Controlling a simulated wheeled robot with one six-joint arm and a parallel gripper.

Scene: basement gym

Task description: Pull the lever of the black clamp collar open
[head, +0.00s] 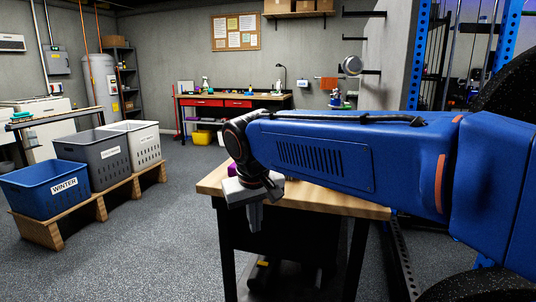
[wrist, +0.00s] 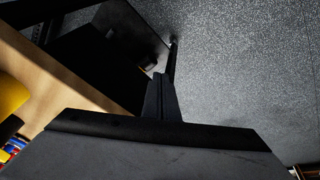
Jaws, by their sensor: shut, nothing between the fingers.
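I cannot make out the black clamp collar or its lever in either view. My gripper (head: 256,222) points down in front of the near wooden-topped table (head: 340,205) in the head view, with its fingers below the level of the top. In the wrist view my gripper (wrist: 162,82) shows its fingers together and empty, with grey floor beyond and the table's wooden edge (wrist: 50,85) to the left. My blue arm crosses the head view and hides much of the table top.
Large black weight plates (head: 510,85) and a blue rack upright (head: 417,60) stand at the right. Blue (head: 45,188), grey (head: 95,158) and white (head: 138,143) bins stand on a wooden platform at left. A workbench (head: 235,97) stands behind. Open floor lies left of the table.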

